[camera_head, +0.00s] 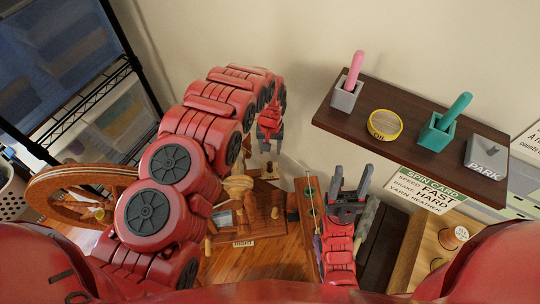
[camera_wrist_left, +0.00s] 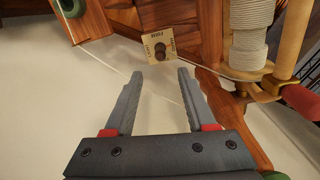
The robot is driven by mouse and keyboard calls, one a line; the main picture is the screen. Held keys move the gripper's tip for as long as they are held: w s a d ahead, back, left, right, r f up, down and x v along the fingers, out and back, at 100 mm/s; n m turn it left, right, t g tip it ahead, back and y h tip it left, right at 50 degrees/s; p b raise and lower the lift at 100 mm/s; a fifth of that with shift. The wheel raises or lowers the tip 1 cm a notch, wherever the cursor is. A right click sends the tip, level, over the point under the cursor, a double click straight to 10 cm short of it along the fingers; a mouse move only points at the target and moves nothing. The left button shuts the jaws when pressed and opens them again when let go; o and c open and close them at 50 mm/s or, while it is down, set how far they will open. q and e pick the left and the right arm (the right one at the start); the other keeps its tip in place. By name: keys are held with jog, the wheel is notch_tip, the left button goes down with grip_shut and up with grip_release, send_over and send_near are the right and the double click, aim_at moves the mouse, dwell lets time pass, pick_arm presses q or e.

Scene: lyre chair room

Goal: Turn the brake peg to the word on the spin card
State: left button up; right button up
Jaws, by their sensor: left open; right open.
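The spin card (camera_head: 428,188) hangs below the shelf at the right in the head view and reads speed FAST, brake HARD, yarn HEATHER. In the left wrist view a cream plate (camera_wrist_left: 149,37) with small words around it carries the dark round brake peg (camera_wrist_left: 160,50). The words are small and hard to read; which one the peg points at I cannot tell. My left gripper (camera_head: 269,146) is open and empty; in its wrist view its fingertips (camera_wrist_left: 160,74) point at the plate, apart from the peg. My right gripper (camera_head: 351,177) is open and empty, low at centre right.
A wooden wheel (camera_head: 60,190) stands at the left. The dark shelf (camera_head: 400,146) holds a grey cup with a pink handle, a yellow tin (camera_head: 384,124), a teal cup (camera_head: 437,131) and a grey PARK block (camera_head: 486,157). A white bobbin (camera_wrist_left: 250,32) stands right of the plate.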

pick_arm(q)
notch_tip(320, 180, up, 7)
jog(key=shift+p, duration=0.3)
jog(key=shift+r, duration=0.1)
dwell(0.4)
